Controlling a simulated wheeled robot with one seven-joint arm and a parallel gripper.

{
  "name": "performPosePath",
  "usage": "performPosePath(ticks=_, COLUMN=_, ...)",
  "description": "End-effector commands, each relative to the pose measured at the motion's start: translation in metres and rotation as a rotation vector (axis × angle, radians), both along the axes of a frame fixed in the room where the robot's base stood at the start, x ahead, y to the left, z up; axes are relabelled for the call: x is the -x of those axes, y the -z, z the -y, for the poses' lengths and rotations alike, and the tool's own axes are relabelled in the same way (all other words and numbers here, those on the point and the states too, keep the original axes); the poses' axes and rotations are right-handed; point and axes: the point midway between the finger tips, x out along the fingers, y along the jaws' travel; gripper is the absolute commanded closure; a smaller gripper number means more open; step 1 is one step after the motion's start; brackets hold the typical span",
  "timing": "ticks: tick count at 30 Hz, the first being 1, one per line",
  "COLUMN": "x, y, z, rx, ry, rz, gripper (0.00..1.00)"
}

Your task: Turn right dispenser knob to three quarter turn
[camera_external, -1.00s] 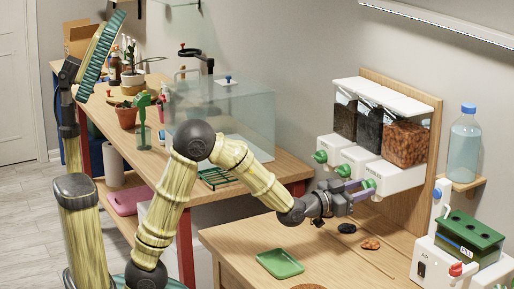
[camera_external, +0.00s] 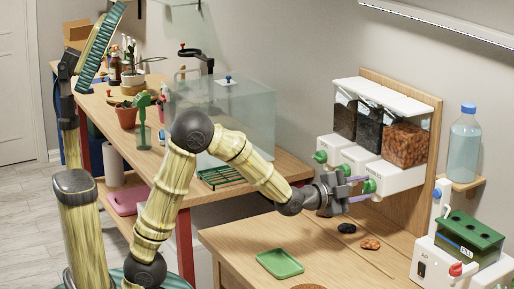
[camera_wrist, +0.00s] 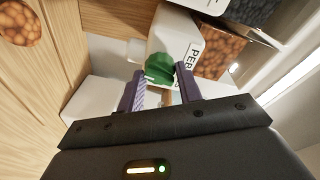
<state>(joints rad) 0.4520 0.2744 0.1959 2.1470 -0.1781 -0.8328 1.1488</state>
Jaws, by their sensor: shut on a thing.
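Three dispensers with white bases hang on a wooden board. The right dispenser (camera_external: 404,176) has a clear bin of orange-brown chunks (camera_external: 405,145) above its white base. Its green knob (camera_external: 369,186) sits at the front, partly hidden by my fingers. My gripper (camera_external: 359,189) has its purple fingers on either side of this knob and is shut on it. In the wrist view the green knob (camera_wrist: 160,68) lies between the fingertips, in front of the lettered white base (camera_wrist: 176,36). I cannot read the knob's angle.
The middle and left knobs (camera_external: 320,157) are close by on the left. Below lie a black pile (camera_external: 346,228), an orange pile (camera_external: 371,244) and a green tray (camera_external: 280,263). A white device (camera_external: 425,263) and a bottle (camera_external: 464,147) stand right.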

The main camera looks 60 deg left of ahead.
Motion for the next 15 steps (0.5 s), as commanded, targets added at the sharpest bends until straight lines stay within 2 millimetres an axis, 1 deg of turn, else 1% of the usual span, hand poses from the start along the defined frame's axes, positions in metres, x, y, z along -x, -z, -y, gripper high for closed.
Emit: performPosePath(ticks=15, x=0.0006, y=-0.0024, z=0.0009, rx=-0.492, ry=0.002, rz=-0.010, gripper=0.88)
